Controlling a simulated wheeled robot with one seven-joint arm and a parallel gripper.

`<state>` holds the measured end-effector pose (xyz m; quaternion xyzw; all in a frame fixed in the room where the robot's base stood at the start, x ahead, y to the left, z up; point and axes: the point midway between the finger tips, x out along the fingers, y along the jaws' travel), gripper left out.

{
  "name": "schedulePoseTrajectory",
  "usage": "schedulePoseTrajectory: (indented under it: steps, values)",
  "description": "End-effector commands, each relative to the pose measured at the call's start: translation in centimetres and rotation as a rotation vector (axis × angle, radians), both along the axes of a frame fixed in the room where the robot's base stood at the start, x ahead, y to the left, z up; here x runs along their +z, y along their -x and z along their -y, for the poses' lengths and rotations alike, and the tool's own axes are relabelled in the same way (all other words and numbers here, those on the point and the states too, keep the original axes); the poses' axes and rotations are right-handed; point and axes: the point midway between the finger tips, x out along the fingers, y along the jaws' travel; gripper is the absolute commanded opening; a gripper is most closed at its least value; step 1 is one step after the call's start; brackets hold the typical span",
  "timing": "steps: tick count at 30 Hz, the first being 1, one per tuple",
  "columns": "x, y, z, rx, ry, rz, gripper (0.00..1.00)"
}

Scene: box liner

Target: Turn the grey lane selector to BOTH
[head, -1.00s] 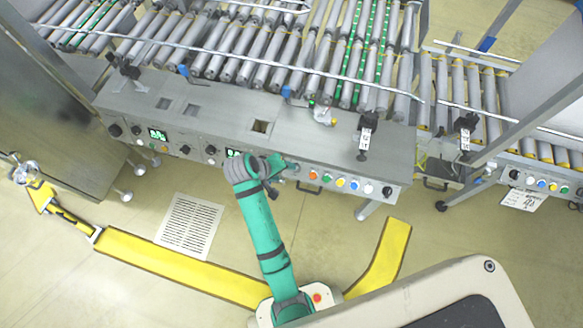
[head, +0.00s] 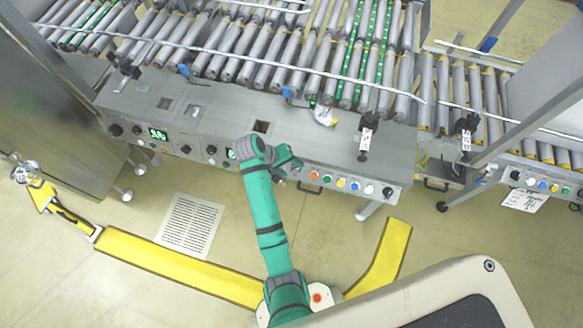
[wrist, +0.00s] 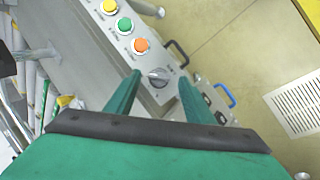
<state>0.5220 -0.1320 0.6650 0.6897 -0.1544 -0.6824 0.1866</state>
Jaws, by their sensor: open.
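The grey lane selector (wrist: 158,77) is a round knob on the panel, beside the orange button, in the wrist view. My gripper (wrist: 161,80) is open, with one green finger to each side of the knob in that picture. I cannot tell whether the fingers are around it or still above it, and no contact shows. The knob's labels are too small to read, so its setting is unclear. In the head view my gripper (head: 291,160) is over the front panel, left of the orange button, and it covers the selector's area.
Orange (wrist: 141,45), green (wrist: 124,25) and yellow (wrist: 108,5) buttons run in a row from the selector. A black handle (wrist: 177,53) and a blue handle (wrist: 225,96) lie nearby. Roller conveyors (head: 270,50) stand behind the panel. The floor in front has yellow strips (head: 180,267).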

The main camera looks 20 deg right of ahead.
Motion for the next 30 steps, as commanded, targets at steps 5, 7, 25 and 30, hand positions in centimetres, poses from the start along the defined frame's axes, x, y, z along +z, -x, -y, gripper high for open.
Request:
schedulePoseTrajectory:
  steps: [5,7,25,30]
  values:
    - [-1.4,0.0,0.7,0.0,0.0,-0.001,0.48]
    - [-1.6,-0.1,0.8,0.0,0.0,0.001,0.48]
    - [-1.7,-0.1,0.7,0.006,0.0,0.001,0.07]
    - [-1.8,-0.1,0.6,0.027,0.012,-0.009,0.07]
